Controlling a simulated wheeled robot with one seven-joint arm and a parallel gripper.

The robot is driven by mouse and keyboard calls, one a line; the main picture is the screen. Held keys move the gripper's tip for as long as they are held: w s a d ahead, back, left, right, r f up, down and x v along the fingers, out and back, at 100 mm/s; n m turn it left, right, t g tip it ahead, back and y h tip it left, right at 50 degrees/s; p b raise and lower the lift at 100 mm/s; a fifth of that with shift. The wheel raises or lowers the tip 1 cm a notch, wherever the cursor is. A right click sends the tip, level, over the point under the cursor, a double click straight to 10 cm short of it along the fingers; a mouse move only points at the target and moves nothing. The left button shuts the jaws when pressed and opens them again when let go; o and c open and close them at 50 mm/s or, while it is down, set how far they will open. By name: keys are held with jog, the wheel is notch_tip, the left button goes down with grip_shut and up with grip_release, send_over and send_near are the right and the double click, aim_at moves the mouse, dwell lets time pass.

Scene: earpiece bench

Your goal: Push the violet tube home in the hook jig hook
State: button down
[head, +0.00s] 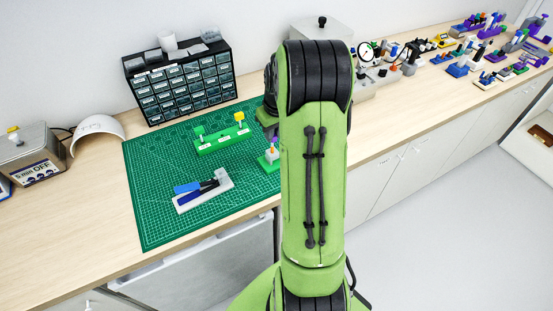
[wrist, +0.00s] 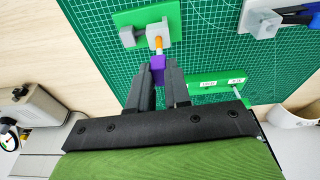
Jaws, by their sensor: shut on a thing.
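The violet tube (wrist: 158,69) is between the fingertips of my gripper (wrist: 159,82), which is shut on it. A thin orange and white piece (wrist: 158,45) lies in line with the tube's far end and seems to meet it; I cannot tell how far it goes in. This piece is at the hook jig, which has a light grey plate (wrist: 162,29), a darker grey block (wrist: 131,37) and a green base (wrist: 140,17). In the head view the violet tube (head: 273,141) shows above the jig's green base (head: 267,165), while my arm hides most of the gripper.
A green labelled stand (head: 222,141) with green and yellow tops is nearby on the green cutting mat (head: 150,217). A white tool with a blue lever (head: 203,190) lies in front. A drawer cabinet (head: 180,84) stands behind. The mat's left part is clear.

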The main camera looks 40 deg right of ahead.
jog(key=shift+f+b, duration=0.45)
jog(key=shift+f, duration=0.2)
jog(key=shift+r, duration=0.1)
jog(key=c, duration=1)
grip_release()
jog(key=p+v, duration=0.2)
jog(key=v, duration=1.3)
jog(key=shift+r, duration=0.35)
